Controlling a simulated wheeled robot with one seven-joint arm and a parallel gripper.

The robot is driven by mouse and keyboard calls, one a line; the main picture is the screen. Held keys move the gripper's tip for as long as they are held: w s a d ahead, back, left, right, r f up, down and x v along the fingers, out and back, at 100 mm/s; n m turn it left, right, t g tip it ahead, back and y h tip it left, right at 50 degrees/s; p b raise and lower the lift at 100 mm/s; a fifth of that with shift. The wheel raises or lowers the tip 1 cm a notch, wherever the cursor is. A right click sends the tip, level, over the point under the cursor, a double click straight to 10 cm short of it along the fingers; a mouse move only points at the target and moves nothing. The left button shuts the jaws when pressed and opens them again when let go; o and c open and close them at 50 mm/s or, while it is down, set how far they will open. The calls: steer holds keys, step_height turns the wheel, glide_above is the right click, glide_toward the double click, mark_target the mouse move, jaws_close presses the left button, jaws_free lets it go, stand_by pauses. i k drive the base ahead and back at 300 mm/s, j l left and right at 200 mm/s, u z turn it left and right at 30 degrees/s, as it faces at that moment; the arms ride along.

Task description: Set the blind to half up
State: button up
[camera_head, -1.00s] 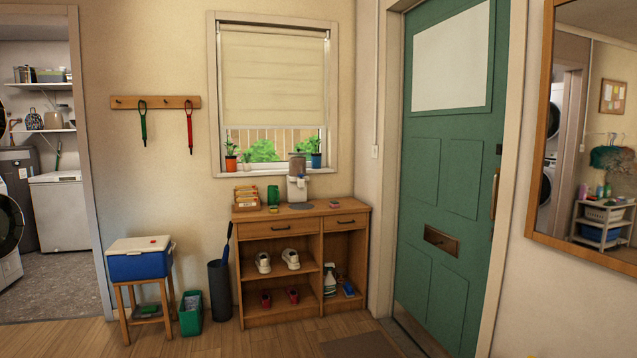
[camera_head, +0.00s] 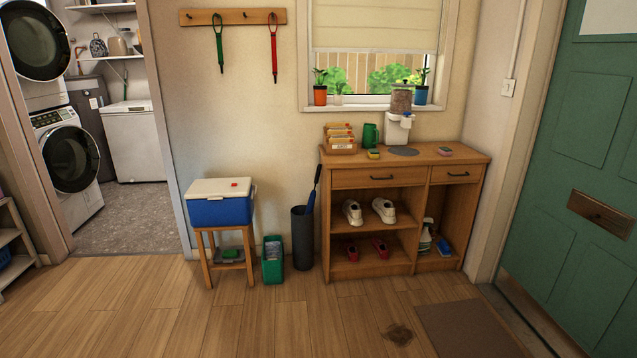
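The blind (camera_head: 375,26) is a cream fabric shade in the window on the back wall. Its lower edge hangs below the middle of the window, with a strip of clear glass, a fence and green bushes under it. The top of the blind is cut off by the upper edge of the view. No pull cord can be made out for certain. My gripper is not in view.
A wooden cabinet (camera_head: 375,260) stands under the window, with a dispenser (camera_head: 398,125) on top. Plant pots (camera_head: 320,95) line the sill. A cooler (camera_head: 220,202) on a stool, a green bin (camera_head: 272,262) and a dark umbrella stand (camera_head: 302,240) stand left.

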mark_target(333, 38)
steer(key=i+u, duration=0.1)
steer(key=i, duration=1.85)
